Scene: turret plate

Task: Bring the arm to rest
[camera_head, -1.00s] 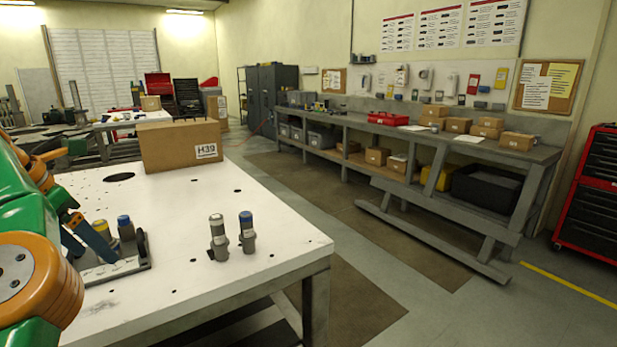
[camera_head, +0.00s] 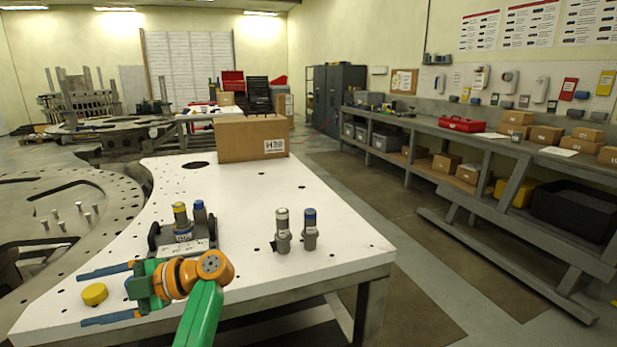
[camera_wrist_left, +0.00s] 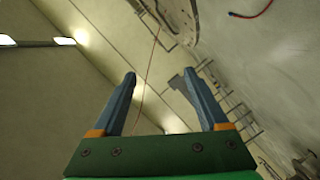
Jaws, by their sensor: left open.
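My left gripper (camera_head: 108,296) is open, over the front left part of the white table (camera_head: 345,232). Its two blue fingers point left and nothing is between them in the left wrist view (camera_wrist_left: 160,105). A dark grey holder (camera_head: 184,249) stands on the table behind the gripper, with a yellow-topped part (camera_head: 181,218) and a blue-topped part (camera_head: 199,213) in it. A white-topped part (camera_head: 282,230) and another blue-topped part (camera_head: 309,230) stand upright to the right of the holder. My right gripper is not in view.
A yellow cap (camera_head: 95,294) is by the gripper fingers. A cardboard box (camera_head: 240,140) stands at the table's back. A large round metal plate with bolts (camera_head: 110,200) lies at the left. A workbench (camera_head: 480,150) runs along the right wall.

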